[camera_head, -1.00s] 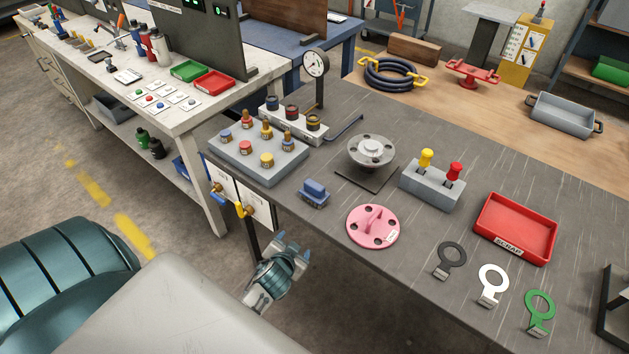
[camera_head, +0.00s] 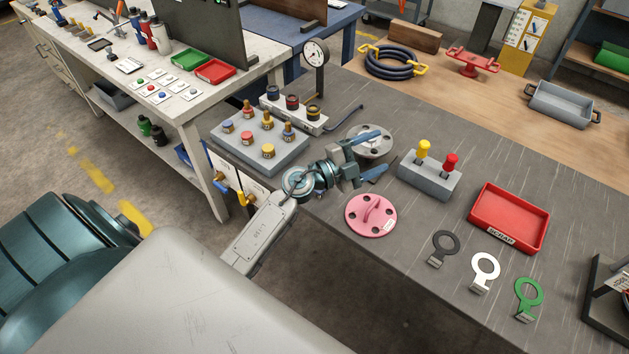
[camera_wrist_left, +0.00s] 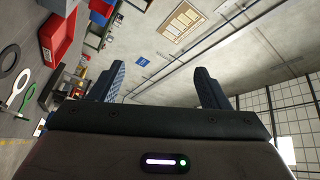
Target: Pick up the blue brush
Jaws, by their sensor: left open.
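The blue brush does not show now. Its earlier spot, on the dark table left of the pink disc (camera_head: 370,215), is covered by my left wrist. My left gripper (camera_head: 371,154) is over the table, with its open fingers pointing right, in front of the round grey flanged piece (camera_head: 377,138). In the left wrist view my left gripper (camera_wrist_left: 158,85) shows its two blue fingers wide apart with nothing between them. My right gripper is not in view.
A grey block with several knobs (camera_head: 262,140) stands left of my gripper. A grey block with yellow and red plungers (camera_head: 428,178) stands to the right, then a red tray (camera_head: 510,215). Ring tags (camera_head: 486,267) lie at the front right.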

